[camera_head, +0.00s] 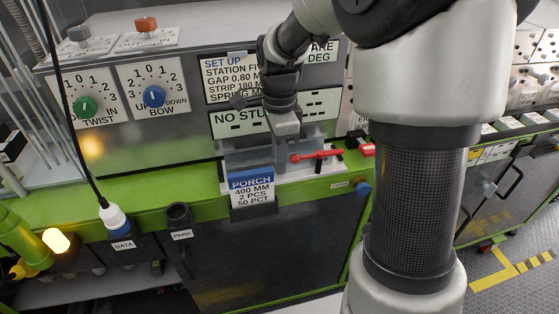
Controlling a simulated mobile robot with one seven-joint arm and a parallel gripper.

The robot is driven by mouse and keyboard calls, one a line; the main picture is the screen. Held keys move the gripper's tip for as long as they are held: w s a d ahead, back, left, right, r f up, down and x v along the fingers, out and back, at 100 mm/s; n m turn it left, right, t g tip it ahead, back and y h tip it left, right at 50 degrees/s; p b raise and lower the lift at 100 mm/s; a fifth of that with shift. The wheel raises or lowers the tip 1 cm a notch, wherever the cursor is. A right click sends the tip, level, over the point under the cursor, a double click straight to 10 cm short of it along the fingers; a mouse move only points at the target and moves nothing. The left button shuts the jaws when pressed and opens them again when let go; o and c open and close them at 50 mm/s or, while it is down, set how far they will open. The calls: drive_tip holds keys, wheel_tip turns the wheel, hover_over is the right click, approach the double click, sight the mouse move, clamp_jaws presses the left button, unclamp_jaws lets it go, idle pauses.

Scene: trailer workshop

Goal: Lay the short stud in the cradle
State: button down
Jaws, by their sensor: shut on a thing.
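My gripper (286,126) points down at the middle of the picture, in front of the station's panel. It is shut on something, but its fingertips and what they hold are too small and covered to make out. I cannot pick out the short stud. A grey block-like fixture (247,157) sits just left of and below my gripper, above the blue and white PORCH label (251,188). It may be the cradle, but I cannot tell. A red bar (316,155) with a dark upright at its middle lies just right of and below my gripper.
The green bench edge (140,193) runs along the front. Green (85,107) and blue (154,96) knobs are on the left panel. A dark PARK holder (178,216) and a hanging cable with a DATA plug (113,217) are at lower left. My arm covers the right middle.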

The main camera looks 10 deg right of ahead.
drive_tip(key=shift+f, duration=0.1)
drive_tip(key=c, duration=1.9)
unclamp_jaws()
